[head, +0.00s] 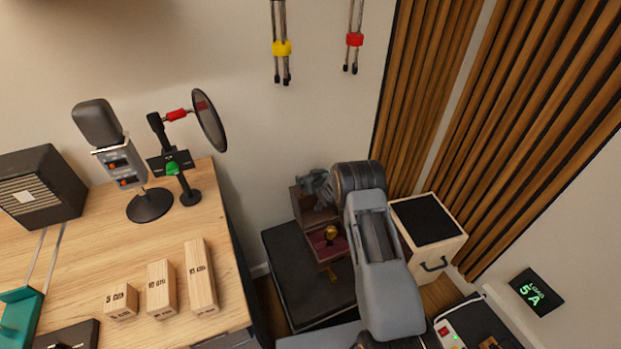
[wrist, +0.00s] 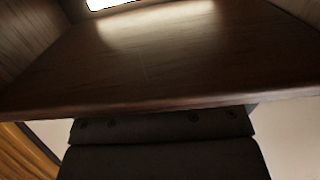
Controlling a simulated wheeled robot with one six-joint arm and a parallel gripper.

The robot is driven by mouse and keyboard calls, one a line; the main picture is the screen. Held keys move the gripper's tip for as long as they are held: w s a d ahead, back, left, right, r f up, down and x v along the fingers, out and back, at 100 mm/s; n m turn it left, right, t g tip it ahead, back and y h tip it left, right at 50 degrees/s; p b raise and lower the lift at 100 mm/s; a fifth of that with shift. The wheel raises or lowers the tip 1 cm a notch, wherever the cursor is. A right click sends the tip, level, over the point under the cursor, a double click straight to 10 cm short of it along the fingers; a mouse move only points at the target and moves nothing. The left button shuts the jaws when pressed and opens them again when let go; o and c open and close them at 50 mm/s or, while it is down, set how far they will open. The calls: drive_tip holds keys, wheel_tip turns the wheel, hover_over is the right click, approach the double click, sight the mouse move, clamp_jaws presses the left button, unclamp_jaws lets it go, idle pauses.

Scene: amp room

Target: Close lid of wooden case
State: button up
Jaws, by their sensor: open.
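The wooden case (head: 327,253) stands on a black box, with a dark red lining and a round brass-coloured thing (head: 331,233) inside. Its lid (head: 303,208) is open and stands up at the back of the case. My gripper (head: 316,187) is open at the upper edge of the lid, with my arm reaching in from the right. Whether it touches the lid cannot be told. In the wrist view a brown wooden panel (wrist: 150,60), seemingly the lid, fills most of the picture. Dark gripper parts (wrist: 160,125) show below its edge; the fingertips are hidden there.
The black box (head: 290,270) bears the case. A wooden crate with a dark top (head: 428,220) stands to the right by the slatted panels. The desk (head: 100,225) with a microphone and wooden blocks is on the left. The wall is close behind.

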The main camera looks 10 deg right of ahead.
drive_tip(key=shift+c, duration=0.4)
drive_tip(key=c, duration=1.2)
drive_tip(key=shift+o, duration=0.2)
drive_tip(key=shift+f+b, duration=0.1)
drive_tip(key=shift+b, duration=0.25)
